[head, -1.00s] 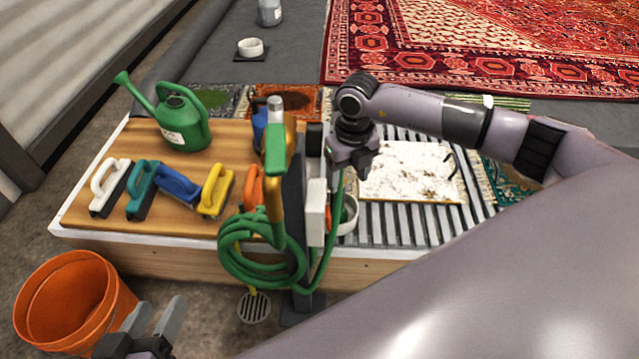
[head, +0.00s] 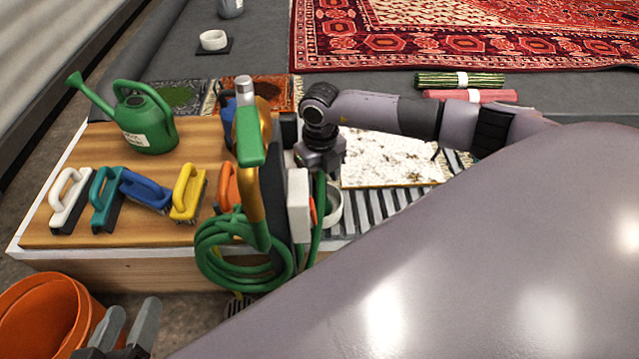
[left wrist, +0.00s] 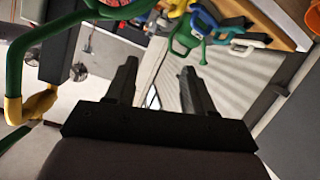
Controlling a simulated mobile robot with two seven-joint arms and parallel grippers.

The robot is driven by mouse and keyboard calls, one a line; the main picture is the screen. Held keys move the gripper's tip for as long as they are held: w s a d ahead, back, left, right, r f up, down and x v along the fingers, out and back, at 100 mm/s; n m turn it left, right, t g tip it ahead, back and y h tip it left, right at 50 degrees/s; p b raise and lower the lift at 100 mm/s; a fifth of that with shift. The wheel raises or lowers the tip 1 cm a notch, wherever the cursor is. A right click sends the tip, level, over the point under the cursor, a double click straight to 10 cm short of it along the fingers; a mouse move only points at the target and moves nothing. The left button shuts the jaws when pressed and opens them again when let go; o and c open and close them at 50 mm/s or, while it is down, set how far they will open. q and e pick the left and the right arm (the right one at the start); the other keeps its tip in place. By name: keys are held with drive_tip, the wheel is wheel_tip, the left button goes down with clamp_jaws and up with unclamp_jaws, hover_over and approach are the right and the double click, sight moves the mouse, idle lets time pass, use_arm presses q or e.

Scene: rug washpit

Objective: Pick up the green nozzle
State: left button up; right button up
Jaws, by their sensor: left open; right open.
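A green nozzle piece (head: 250,135) stands at the top of the post at the bench's front edge, beside a gold-coloured pipe and silver cap. A coiled green hose (head: 215,250) hangs below it. My left gripper (head: 128,325) is open and empty at the bottom left, lower and nearer than the nozzle. In the left wrist view its two fingers (left wrist: 160,85) are apart with nothing between them. A green tube with a yellow end (left wrist: 30,107) is at left there; I cannot tell if it is the nozzle's hose. My right gripper (head: 322,160) is over the slatted rack behind the post.
On the wooden bench (head: 190,225) stand a green watering can (head: 148,125) and several handled brushes (head: 145,190). An orange bucket (head: 45,315) is beside my left gripper. A white speckled board (head: 390,160) lies on the rack. My large arm link fills the lower right.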

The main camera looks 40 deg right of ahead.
drive_tip(key=shift+r, duration=0.1)
drive_tip(key=c, duration=1.1)
drive_tip(key=shift+o, duration=0.2)
